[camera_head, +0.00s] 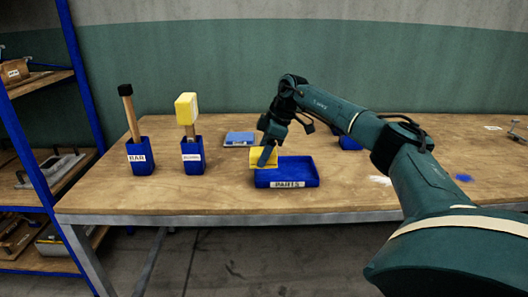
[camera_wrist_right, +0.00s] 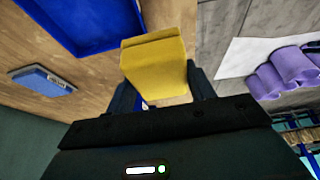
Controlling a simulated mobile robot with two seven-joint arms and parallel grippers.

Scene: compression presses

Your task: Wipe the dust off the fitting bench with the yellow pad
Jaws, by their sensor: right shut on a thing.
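The yellow pad (camera_head: 258,160) is in my right gripper (camera_head: 266,154), just behind the left part of the blue parts tray. In the wrist view the pad (camera_wrist_right: 155,62) sits between the two dark fingers (camera_wrist_right: 160,95), which are shut on it. I cannot tell whether the pad touches the bench. The wooden fitting bench (camera_head: 225,198) runs across the view. A pale, powdery patch (camera_head: 380,180) lies on it right of the tray, and a blue patch (camera_head: 463,178) lies farther right. My left gripper is not in view.
The parts tray (camera_head: 286,184) looks empty. Blue holders with a black-topped bar (camera_head: 127,108) and a yellow-headed tool (camera_head: 186,108) stand at left. A flat blue item (camera_head: 239,139) lies behind. A blue-framed shelf (camera_head: 75,80) stands left. My arm covers part of the right side.

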